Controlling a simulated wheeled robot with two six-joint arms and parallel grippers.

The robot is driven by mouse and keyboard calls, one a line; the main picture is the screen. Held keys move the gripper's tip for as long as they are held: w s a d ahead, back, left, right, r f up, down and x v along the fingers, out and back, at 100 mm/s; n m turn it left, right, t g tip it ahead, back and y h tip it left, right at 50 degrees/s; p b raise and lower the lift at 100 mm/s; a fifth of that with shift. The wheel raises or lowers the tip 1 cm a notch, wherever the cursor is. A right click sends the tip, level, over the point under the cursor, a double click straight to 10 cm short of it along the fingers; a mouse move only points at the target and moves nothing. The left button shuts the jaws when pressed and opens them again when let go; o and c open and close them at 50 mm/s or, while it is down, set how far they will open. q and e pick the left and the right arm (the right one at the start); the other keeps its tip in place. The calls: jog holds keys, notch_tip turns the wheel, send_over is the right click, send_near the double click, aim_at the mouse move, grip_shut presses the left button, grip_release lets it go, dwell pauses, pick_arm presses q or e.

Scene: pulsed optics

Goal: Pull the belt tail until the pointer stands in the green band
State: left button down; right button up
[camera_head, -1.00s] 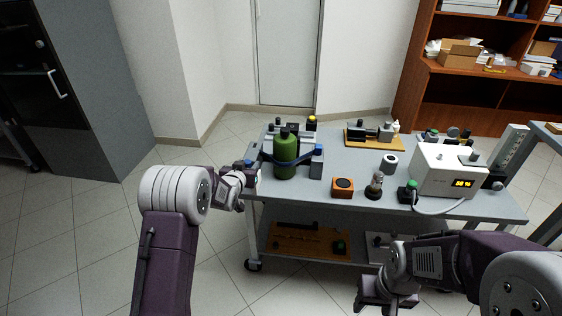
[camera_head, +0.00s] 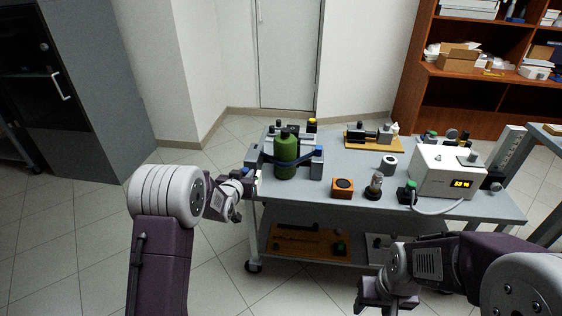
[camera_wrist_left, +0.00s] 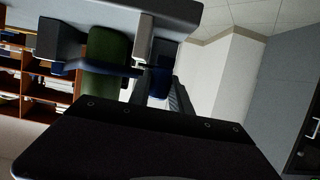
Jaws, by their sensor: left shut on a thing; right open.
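A green bottle (camera_head: 286,160) stands upright at the left end of the cart. A dark blue belt (camera_head: 298,160) runs around it, and it also shows in the wrist view (camera_wrist_left: 126,70). The bottle fills part of the wrist view's upper left (camera_wrist_left: 106,48). My left gripper (camera_head: 254,183) is at the cart's left edge, left of the bottle, shut on the belt tail; the pinched part is mostly hidden. My right gripper (camera_head: 387,294) is open and empty, low in front of the cart. The pointer and green band cannot be made out.
The cart top (camera_head: 344,165) also carries an orange box (camera_head: 343,188), a white instrument with a lit display (camera_head: 448,172) and a wooden board with a device (camera_head: 374,140). A lower shelf holds more parts. The floor left of the cart is clear.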

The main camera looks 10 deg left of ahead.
pick_arm(q)
jog(key=shift+s+f, duration=0.1)
jog(key=shift+s, duration=0.15)
dwell(0.3)
jog(key=c, duration=1.5)
grip_release()
jog(key=o, duration=0.6)
jog(key=shift+o, duration=0.2)
jog(key=p+v, duration=0.1)
jog(key=v, duration=0.7)
